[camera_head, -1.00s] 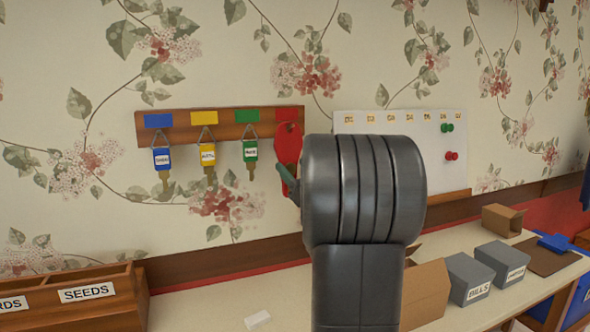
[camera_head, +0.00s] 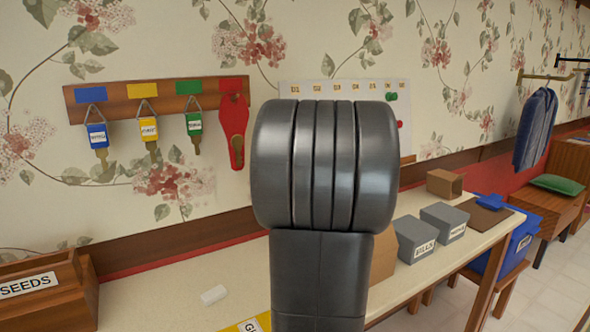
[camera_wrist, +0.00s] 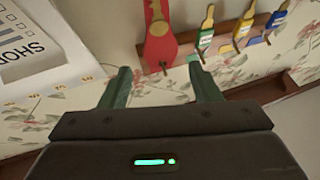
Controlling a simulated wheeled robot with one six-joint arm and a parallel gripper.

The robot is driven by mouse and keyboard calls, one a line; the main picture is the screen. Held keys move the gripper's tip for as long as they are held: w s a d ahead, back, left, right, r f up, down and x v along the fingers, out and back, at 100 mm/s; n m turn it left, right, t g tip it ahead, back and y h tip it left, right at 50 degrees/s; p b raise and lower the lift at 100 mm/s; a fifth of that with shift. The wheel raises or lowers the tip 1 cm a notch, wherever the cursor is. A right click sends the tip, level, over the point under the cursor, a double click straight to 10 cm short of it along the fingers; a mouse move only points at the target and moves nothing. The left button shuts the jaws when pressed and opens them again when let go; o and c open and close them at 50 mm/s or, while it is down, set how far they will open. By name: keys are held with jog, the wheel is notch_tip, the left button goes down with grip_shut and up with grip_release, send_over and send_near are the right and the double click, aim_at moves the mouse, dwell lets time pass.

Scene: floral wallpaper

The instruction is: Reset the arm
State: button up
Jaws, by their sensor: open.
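My gripper (camera_wrist: 163,88) shows in the wrist view with its two green fingers spread apart and nothing between them. In the head view my arm stands upright in the middle and hides the gripper. A wooden key rack (camera_head: 70,105) hangs on the wall to the left of my arm. A red key holder (camera_head: 233,125) hangs at its right end, under a red label. It also shows in the wrist view (camera_wrist: 160,45), beyond the fingers and apart from them. Blue (camera_head: 97,137), yellow (camera_head: 149,130) and green (camera_head: 194,124) tagged keys hang beside it.
A white board (camera_head: 300,90) is partly hidden behind my arm. A blue jacket (camera_head: 536,128) hangs at the right.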

aim_at(237, 135)
jog(key=p+x, duration=0.1)
jog(key=x, duration=1.3)
jog(key=shift+a+r+p, duration=0.1)
jog(key=shift+p, duration=0.25)
jog(key=shift+s+d+r+p, duration=0.15)
jog(key=shift+s+d+p, duration=0.1)
jog(key=shift+p, duration=0.15)
